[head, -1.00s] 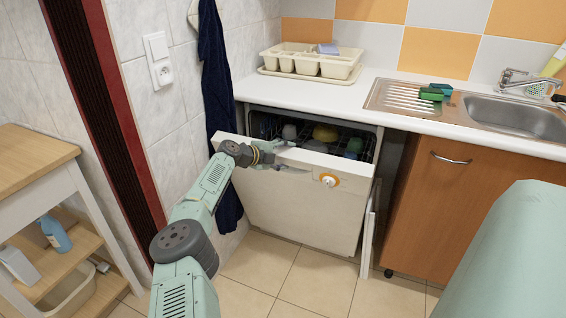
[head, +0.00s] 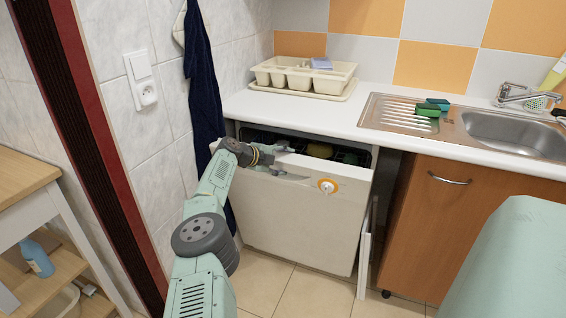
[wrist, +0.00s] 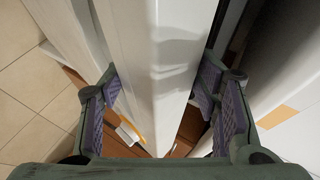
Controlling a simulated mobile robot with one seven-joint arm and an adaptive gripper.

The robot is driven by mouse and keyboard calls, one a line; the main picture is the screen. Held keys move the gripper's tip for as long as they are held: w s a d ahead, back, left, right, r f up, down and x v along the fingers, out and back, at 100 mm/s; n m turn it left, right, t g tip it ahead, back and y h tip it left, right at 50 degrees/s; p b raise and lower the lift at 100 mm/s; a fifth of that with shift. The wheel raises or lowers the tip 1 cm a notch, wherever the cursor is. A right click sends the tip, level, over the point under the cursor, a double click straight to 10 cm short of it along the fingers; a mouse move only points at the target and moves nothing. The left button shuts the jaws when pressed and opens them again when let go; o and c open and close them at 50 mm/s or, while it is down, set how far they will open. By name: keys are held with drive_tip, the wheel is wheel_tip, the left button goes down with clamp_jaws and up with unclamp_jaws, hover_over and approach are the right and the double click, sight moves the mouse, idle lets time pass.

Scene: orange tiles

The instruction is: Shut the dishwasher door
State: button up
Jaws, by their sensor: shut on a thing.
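The white dishwasher door (head: 300,215) is nearly upright under the counter, tilted slightly outward, with a narrow dark gap along its top. Through the gap parts of the dishes and rack (head: 320,150) show. My gripper (head: 282,160) is at the door's top edge, left of its orange-ringed knob (head: 328,186). In the wrist view the door's edge (wrist: 158,70) stands between the two fingers of my gripper (wrist: 165,95), which are shut on it, one on each side.
The white counter (head: 300,112) runs above the door, with a cream dish rack (head: 305,75) and a steel sink (head: 510,133). An orange-brown cabinet (head: 450,225) stands to the right. A dark cloth (head: 205,110) hangs on the left wall. A wooden shelf unit (head: 30,185) is at far left.

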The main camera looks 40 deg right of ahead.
drive_tip(key=shift+w+a+r, duration=0.1)
drive_tip(key=shift+w+r, duration=0.2)
drive_tip(key=shift+r, duration=0.15)
drive_tip(key=o, duration=1.4)
drive_tip(key=shift+s+a, duration=0.1)
drive_tip(key=shift+a, duration=0.15)
drive_tip(key=v, duration=1.1)
drive_tip(key=shift+a+r, duration=0.15)
drive_tip(key=shift+a, duration=0.2)
